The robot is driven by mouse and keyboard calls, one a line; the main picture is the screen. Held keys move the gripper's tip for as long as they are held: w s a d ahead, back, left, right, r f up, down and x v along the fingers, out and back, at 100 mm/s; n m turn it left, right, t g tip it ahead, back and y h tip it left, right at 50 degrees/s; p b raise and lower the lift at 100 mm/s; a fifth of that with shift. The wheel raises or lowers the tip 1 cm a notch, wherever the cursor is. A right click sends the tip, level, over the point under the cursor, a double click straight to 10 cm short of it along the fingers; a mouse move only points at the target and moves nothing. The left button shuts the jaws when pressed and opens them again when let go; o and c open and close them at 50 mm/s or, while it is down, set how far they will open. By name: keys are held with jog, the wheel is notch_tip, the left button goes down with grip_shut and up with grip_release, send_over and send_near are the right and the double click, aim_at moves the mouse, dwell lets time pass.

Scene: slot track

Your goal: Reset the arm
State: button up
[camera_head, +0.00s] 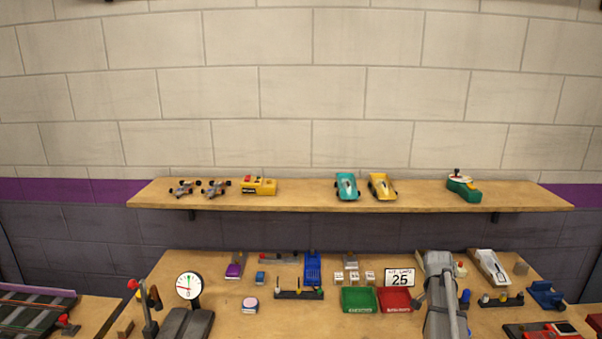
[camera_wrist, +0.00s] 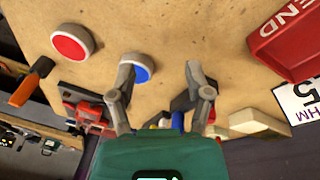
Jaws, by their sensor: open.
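My gripper (camera_wrist: 162,75) shows in the wrist view with its two grey fingers apart and nothing between the tips. Wooden bench top lies beyond the fingers. A round blue-topped piece with a white rim (camera_wrist: 137,67) is beside the left fingertip in the picture; I cannot tell whether they touch. A round red-topped piece (camera_wrist: 72,42) lies farther left. In the head view my grey arm (camera_head: 441,295) stands over the right part of the workbench (camera_head: 225,325). The gripper itself cannot be made out there.
A red tray (camera_head: 396,300), a green tray (camera_head: 359,300) and a card reading 25 (camera_head: 400,278) are left of my arm. A dial gauge (camera_head: 189,287) stands at the left. The wall shelf (camera_head: 300,195) holds a teal car (camera_head: 347,187) and a yellow car (camera_head: 381,187).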

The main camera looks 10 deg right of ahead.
jog(key=s+a+n, duration=0.1)
jog(key=a+n, duration=0.1)
jog(key=a, duration=0.4)
jog(key=s+a+n, duration=0.1)
jog(key=a+n, duration=0.2)
jog(key=a, duration=0.4)
jog(key=s+a+n+y, duration=0.1)
jog(key=a+n, duration=0.1)
jog(key=a, duration=0.5)
jog(key=shift+r+t, duration=0.15)
jog(key=shift+t, duration=0.25)
jog(key=s+a+n, duration=0.2)
jog(key=a, duration=0.3)
jog(key=s+a+n, duration=0.2)
jog(key=a, duration=0.2)
jog(key=s+a+n+y, duration=0.1)
jog(key=s+a+n, duration=0.1)
jog(key=a, duration=0.3)
jog(key=shift+s+a+r+n+p, duration=0.15)
jog(key=shift+s+a+n+p, duration=0.15)
jog(key=shift+s+n+p, duration=0.15)
jog(key=shift+w, duration=0.15)
jog(key=shift+c, duration=0.6)
jog(key=shift+d, duration=0.15)
